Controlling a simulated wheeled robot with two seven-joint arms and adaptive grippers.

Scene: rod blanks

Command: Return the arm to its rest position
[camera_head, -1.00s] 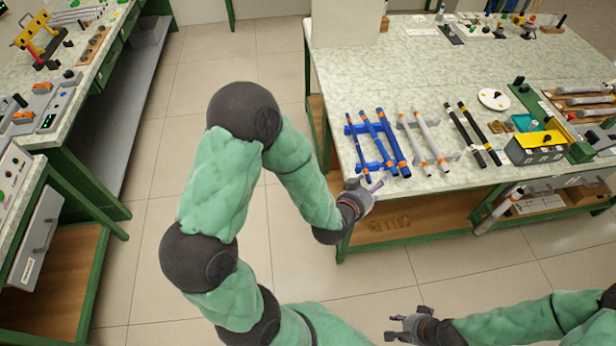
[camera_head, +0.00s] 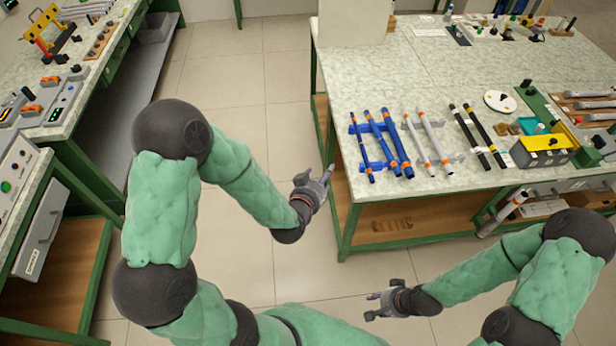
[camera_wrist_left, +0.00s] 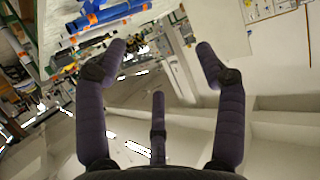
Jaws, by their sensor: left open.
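My left gripper (camera_head: 328,176) is open and empty, in the air just left of the near-left corner of the right-hand table. In the left wrist view its fingers (camera_wrist_left: 158,62) stand wide apart with nothing between them. My left arm is bent, with its elbow raised at the left. My right gripper (camera_head: 368,305) is in the air over the floor at the lower middle. Its fingertips look apart and empty.
The right-hand table (camera_head: 390,70) bears blue rods on a blue rack (camera_head: 362,165), grey rods (camera_head: 432,135), black rods (camera_head: 478,135) and a yellow-topped box (camera_head: 545,143). A left bench (camera_head: 95,95) holds devices. Tiled floor (camera_head: 240,90) lies open between them.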

